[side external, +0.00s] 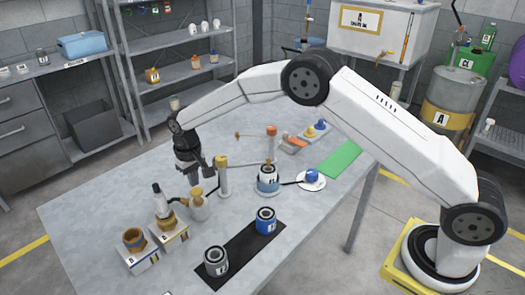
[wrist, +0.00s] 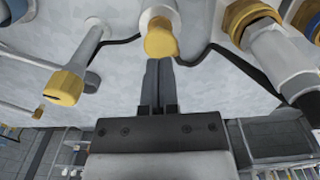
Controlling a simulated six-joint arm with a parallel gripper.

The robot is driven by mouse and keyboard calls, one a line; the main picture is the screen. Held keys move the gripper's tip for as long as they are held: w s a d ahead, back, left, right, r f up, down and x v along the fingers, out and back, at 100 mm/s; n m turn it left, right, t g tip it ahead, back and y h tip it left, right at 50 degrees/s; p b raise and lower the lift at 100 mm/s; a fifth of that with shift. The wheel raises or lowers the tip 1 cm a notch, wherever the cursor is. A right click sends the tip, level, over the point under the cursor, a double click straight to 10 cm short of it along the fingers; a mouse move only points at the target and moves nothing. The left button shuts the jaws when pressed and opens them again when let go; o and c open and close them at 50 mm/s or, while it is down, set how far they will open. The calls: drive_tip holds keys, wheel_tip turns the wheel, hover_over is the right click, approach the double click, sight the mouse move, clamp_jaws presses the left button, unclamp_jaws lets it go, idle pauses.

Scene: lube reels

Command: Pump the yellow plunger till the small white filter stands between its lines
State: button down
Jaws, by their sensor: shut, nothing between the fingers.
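The yellow plunger (side external: 197,193) tops a short white pump body (side external: 199,211) on the grey table. The plunger's knob also shows in the wrist view (wrist: 161,39). My gripper (side external: 194,181) is shut and empty, pointing down just above the plunger. In the wrist view its closed fingertips (wrist: 158,62) meet the knob's edge in the picture; I cannot tell whether they touch it. A white upright cylinder with a dark top (side external: 158,200) stands on a brass fitting to the left. I cannot make out the small white filter's position or its lines.
A white post with a yellow cap (side external: 222,163) stands close right of the plunger, and an orange-capped post (side external: 271,132) farther right. Boxes marked B (side external: 140,258) sit at left. A black mat (side external: 240,247) holds two cans in front. A green mat (side external: 342,152) lies behind.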

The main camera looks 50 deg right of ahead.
sight(196, 191)
drive_tip(key=shift+f, duration=0.8)
drive_tip(key=shift+f, duration=0.35)
drive_tip(key=shift+f, duration=1.05)
drive_tip(key=shift+r, duration=3.8)
